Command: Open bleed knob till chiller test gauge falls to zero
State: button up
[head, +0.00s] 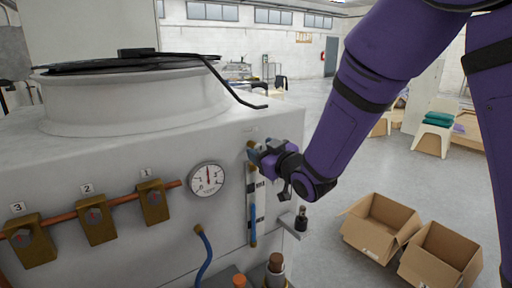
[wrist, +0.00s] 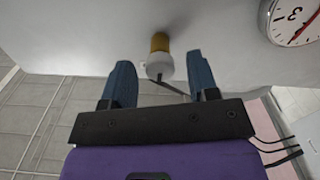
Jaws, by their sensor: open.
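The bleed knob looks to be the small pale round knob (wrist: 160,66) on a brass stem, with a thin dark lever, in the wrist view. My gripper (wrist: 160,78) is open, with one blue finger on each side of the knob and gaps visible on both sides. In the head view my gripper (head: 259,155) is at the white machine's front, by a brass fitting (head: 252,146) atop a sight tube; its fingers hide the knob. The round gauge (head: 206,179) is left of it, its needle pointing about straight up. Part of the gauge (wrist: 296,20) shows in the wrist view.
Brass valves numbered 1 (head: 152,202), 2 (head: 96,219) and 3 (head: 31,240) sit on a copper pipe at left. A blue hose (head: 205,257) hangs below the gauge. A small bracket (head: 295,222) juts out under my gripper. Open cardboard boxes (head: 380,227) stand on the floor at right.

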aim_at(261, 149)
jog(key=shift+x, duration=1.7)
jog(key=c, duration=0.9)
